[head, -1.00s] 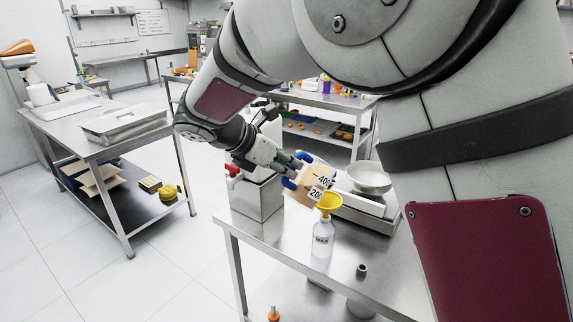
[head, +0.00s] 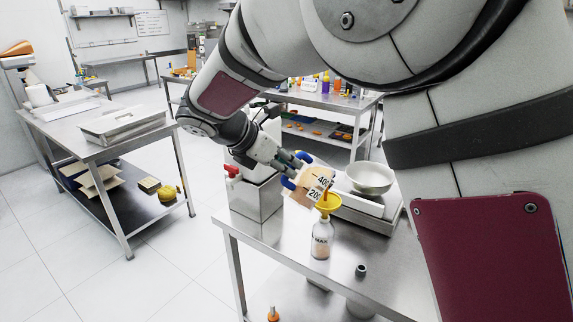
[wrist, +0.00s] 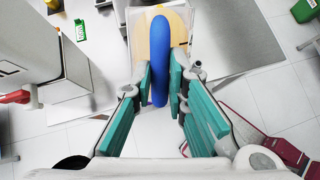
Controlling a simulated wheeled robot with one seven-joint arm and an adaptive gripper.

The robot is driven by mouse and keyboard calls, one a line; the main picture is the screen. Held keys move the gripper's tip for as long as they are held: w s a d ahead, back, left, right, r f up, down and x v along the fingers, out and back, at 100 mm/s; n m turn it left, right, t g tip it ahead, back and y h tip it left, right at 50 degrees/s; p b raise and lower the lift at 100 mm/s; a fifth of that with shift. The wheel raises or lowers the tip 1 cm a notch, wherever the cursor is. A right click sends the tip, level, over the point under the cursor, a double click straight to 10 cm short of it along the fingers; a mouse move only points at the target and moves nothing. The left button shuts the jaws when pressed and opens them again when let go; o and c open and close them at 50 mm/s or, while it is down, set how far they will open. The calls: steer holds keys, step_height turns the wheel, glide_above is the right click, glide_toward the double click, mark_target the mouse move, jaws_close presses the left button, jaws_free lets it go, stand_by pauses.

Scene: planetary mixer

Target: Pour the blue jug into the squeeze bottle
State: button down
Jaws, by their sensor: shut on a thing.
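The jug (head: 308,187) has a blue handle and rim, and its clear body holds pale orange contents beside labels reading 400 and 200. My gripper (head: 297,165) is shut on its blue handle, which shows between the teal finger pads in the wrist view (wrist: 160,70). The jug is tilted toward the squeeze bottle (head: 321,240), and an orange-brown stream falls from its lip into the yellow funnel (head: 327,204). The funnel sits in the mouth of the bottle, which stands upright on the steel table. Some orange contents show low in the bottle.
A small dark cap (head: 361,270) lies on the table (head: 290,250) in front. A steel box with a red tap (head: 233,171) stands to the left.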

mark_target(297, 155)
steer(key=shift+w+d+r+g+y, duration=0.2)
steer(key=shift+r+g+y, duration=0.05)
steer(key=shift+g+y, duration=0.05)
stand_by(1.1)
steer(key=shift+d+r, duration=0.1)
steer(key=shift+w+d+y, duration=0.15)
steer(key=shift+w+y, duration=0.05)
steer(key=shift+y, duration=0.1)
stand_by(0.9)
steer(key=shift+d+r+g, duration=0.1)
steer(key=shift+g, duration=0.2)
stand_by(0.3)
steer(key=shift+w+d+y, duration=0.15)
steer(key=shift+y, duration=0.15)
steer(key=shift+w+d+r+g+y+b, duration=0.15)
steer(key=shift+w+d+g+y+b, duration=0.2)
steer(key=shift+d+g+y, duration=0.15)
stand_by(3.5)
steer(key=shift+a, duration=0.1)
